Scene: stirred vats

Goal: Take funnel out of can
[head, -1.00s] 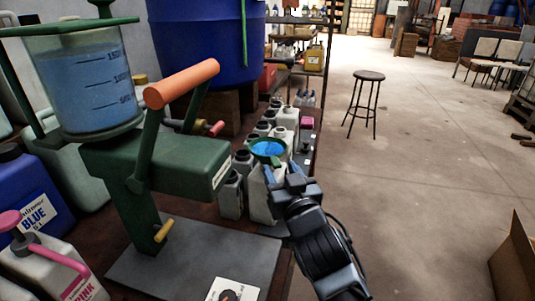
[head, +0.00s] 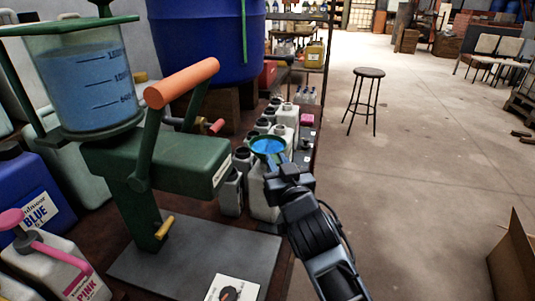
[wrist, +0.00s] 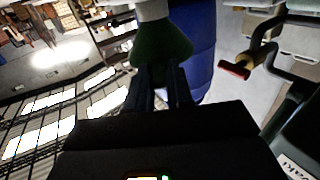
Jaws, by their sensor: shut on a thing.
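The green funnel (head: 268,146), blue inside, sits over the mouth of a pale grey can (head: 262,203) on the bench. In the wrist view the funnel (wrist: 162,45) is a green cone between my fingertips. Its narrow end meets a whitish neck (wrist: 152,10) at the top edge. My gripper (head: 274,170) is shut on the funnel's near side; its fingers also show in the wrist view (wrist: 163,75). How deep the spout is in the can is hidden.
Several grey cans (head: 262,126) stand close behind and left. A green press with an orange handle (head: 182,82) is at left, over a grey base plate (head: 195,258). A blue drum (head: 205,45) stands behind. The floor at right is open, with a stool (head: 366,95).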

